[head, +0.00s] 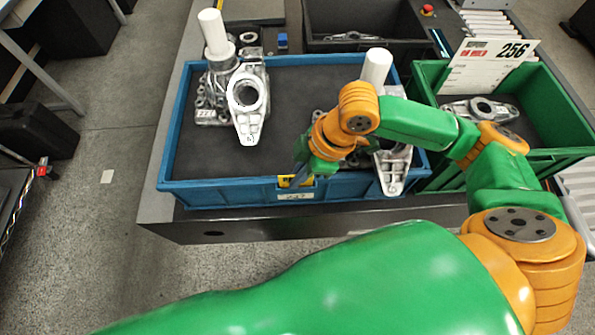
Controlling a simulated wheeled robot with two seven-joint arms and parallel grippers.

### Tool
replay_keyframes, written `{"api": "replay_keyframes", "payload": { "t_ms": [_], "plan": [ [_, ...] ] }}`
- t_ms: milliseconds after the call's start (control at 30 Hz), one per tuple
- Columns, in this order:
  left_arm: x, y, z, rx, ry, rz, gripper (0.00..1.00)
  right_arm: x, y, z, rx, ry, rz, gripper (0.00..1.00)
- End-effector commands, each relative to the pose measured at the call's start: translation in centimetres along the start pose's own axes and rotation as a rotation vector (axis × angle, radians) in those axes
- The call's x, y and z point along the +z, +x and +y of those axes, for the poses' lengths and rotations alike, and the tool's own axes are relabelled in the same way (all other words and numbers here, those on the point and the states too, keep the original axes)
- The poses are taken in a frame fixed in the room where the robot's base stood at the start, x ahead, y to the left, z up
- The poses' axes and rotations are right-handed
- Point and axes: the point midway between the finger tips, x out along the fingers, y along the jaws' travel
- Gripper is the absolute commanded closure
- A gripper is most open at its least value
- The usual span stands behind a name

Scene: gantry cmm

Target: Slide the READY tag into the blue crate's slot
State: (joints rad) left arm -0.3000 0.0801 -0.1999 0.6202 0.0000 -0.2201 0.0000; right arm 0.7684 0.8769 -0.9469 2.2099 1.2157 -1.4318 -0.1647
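The blue crate (222,190) stands on a dark bench, its front wall facing me. A small yellow tag (284,182) shows at the middle of that wall, just above a white label (295,196) reading what looks like 237. I cannot read the tag or tell whether it is in the slot, which is hidden. My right gripper (300,174) points down at the crate's front rim, its dark fingers overlapping the tag. The fingers are seen nearly edge-on, so I cannot tell whether they grip it. My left gripper is not in view.
Metal brackets and white-topped posts (213,32) stand in the blue crate. A green crate (560,158) with a white 256 card (487,66) is at right. A dark crate (360,20) is behind. The floor at left is largely clear.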

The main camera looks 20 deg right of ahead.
Motion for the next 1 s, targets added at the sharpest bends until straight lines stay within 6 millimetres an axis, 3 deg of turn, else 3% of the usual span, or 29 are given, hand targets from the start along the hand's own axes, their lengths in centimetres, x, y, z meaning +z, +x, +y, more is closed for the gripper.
{"api": "replay_keyframes", "payload": {
  "t_ms": [467, 600, 967, 1000],
  "plan": [
    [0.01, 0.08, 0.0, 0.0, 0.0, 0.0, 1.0, 0.2, 0.46, -0.01, 0.0, 0.0, -0.001, 1.0],
    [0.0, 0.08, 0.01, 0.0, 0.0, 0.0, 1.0, 0.2, 0.46, -0.01, 0.0, 0.0, -0.001, 0.63],
    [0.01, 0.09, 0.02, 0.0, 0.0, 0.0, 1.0, 0.21, 0.47, 0.0, 0.0, 0.0, -0.001, 0.59],
    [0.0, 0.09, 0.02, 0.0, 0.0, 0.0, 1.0, 0.22, 0.48, -0.01, 0.0, 0.0, -0.001, 0.48]
  ]
}}
